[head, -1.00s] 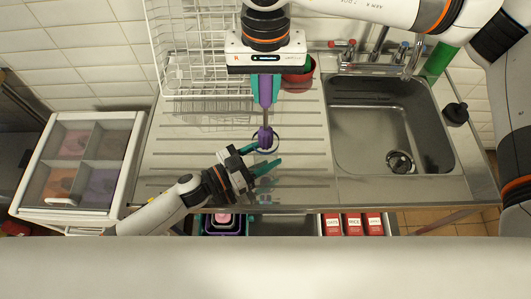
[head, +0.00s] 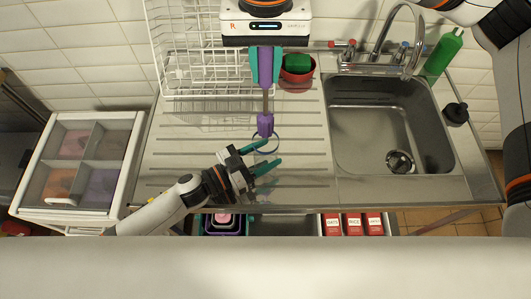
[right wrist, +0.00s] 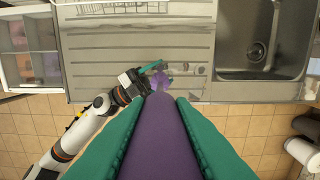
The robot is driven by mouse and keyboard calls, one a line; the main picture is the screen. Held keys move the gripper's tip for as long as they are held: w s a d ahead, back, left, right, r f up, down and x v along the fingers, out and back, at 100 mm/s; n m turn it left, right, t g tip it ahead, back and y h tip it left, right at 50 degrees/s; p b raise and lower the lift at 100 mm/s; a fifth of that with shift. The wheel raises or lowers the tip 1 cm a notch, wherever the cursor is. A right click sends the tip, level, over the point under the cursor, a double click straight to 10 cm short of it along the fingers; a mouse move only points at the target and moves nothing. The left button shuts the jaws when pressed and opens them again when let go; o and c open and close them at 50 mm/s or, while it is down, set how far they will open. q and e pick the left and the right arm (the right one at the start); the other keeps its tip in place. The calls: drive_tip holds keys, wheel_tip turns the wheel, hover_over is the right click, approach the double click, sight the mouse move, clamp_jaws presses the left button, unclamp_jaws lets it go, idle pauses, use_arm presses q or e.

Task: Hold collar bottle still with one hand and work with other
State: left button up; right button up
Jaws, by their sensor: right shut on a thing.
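My right gripper (head: 265,68) is shut on the purple handle of a brush-like tool (head: 265,98). The tool hangs from it on a thin shaft with a purple head. In the right wrist view the purple handle (right wrist: 172,140) fills the gap between the teal fingers. The collar bottle (head: 277,148) is clear and hard to make out; its dark-rimmed ring shows just below the tool head. My left gripper (head: 267,156) is at the bottle, its teal fingers apart on either side. Whether they press on the bottle is unclear.
A white wire rack (head: 205,80) stands at the back left of the ribbed drainboard. A red bowl (head: 297,78) with a green thing is behind. The sink (head: 385,125) lies right, a green bottle (head: 443,52) beyond it. A divided bin (head: 130,165) stands left.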

use_arm(q)
drive_tip(key=o, duration=1.1)
drive_tip(key=shift+a, duration=0.1)
drive_tip(key=v, duration=1.2)
